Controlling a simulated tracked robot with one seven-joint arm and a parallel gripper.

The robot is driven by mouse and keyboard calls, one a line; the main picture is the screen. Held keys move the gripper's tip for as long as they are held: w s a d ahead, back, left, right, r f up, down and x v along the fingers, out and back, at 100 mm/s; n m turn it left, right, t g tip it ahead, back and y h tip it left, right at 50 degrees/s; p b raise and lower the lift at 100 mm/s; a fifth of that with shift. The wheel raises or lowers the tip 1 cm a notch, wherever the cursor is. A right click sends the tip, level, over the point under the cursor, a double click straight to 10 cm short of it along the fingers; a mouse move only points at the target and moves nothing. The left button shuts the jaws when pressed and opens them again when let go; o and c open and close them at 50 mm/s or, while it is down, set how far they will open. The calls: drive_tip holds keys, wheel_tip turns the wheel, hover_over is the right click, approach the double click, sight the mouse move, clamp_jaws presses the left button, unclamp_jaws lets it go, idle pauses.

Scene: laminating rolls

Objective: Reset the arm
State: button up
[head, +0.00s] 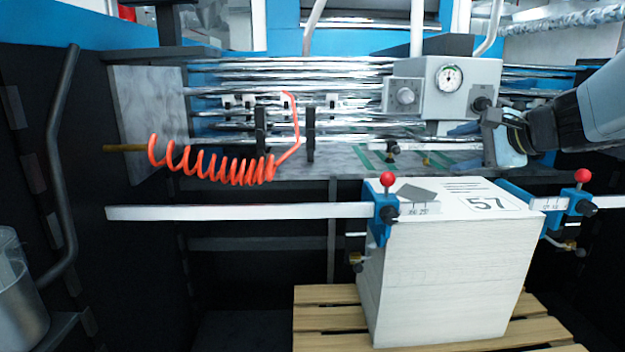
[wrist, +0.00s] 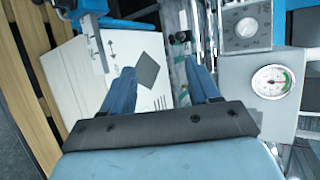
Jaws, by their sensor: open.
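My gripper (wrist: 160,88) is open and empty in the wrist view. Its two blue fingers are spread, with the edge of the white stack and the metal rollers beyond them. In the head view my arm comes in from the right, and my gripper (head: 487,135) is in front of the rollers, beside the grey gauge box (head: 441,88). In the head view the fingers are partly hard to make out.
A tall white stack (head: 450,275) marked 57 stands on a wooden pallet (head: 325,318). Blue clamps with red knobs (head: 388,179) sit at its top edges on a metal bar (head: 240,212). An orange coiled hose (head: 215,165) hangs at left. Shiny rollers (head: 290,68) run behind.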

drive_tip(key=s+a+f+n+g+h, duration=0.3)
drive_tip(key=s+f+n, duration=0.2)
drive_tip(key=s+n, duration=0.2)
drive_tip(key=s+a+f+n+g+h, duration=0.2)
drive_tip(key=s+a+f+n+h, duration=0.1)
drive_tip(key=s+f+n, duration=0.2)
drive_tip(key=shift+s+f+n+g, duration=0.2)
drive_tip(key=shift+s+n+g, duration=0.2)
drive_tip(key=shift+s+n, duration=1.3)
drive_tip(key=shift+s+m, duration=0.35)
drive_tip(key=shift+m, duration=0.05)
